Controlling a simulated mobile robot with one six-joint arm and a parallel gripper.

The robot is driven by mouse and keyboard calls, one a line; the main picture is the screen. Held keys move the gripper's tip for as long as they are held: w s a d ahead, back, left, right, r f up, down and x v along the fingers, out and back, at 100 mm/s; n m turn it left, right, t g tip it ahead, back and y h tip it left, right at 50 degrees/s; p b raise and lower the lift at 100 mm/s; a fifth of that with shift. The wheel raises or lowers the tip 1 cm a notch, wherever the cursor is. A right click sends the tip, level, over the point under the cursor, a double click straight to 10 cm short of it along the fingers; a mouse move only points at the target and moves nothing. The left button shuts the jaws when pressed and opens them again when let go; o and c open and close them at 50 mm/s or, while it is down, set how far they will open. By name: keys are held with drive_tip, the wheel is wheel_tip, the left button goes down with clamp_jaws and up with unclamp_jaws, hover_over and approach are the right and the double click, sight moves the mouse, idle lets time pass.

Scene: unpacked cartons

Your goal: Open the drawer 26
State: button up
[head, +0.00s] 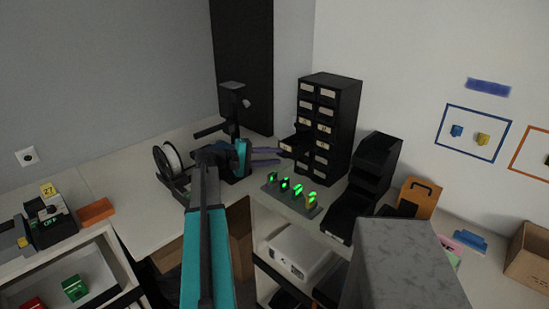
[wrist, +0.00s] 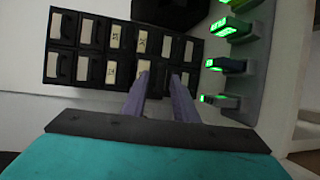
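The black drawer cabinet (head: 342,112) stands on the table against the wall, with two columns of pale-labelled drawers. One drawer (head: 287,148) in the left column juts out from the front; the others look flush. The labels are too small to read surely, so I cannot tell which is drawer 26. My gripper (head: 280,155) has its two purple fingers apart, tips close to the front of the jutting drawer; I cannot tell whether they touch it. In the wrist view the cabinet (wrist: 84,15) appears turned sideways, with the spread fingers (wrist: 160,76) before its front and nothing clearly held.
A grey stand (head: 300,205) with several green-lit modules sits just in front of the cabinet. Black stacked bins (head: 368,180) stand to its right. A white filament spool (head: 171,158) is left of my gripper. A white projector-like box (head: 298,252) sits lower down.

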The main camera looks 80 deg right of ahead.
drive_tip(key=b+v, duration=0.3)
drive_tip(key=v, duration=1)
drive_tip(key=shift+a+r, duration=0.1)
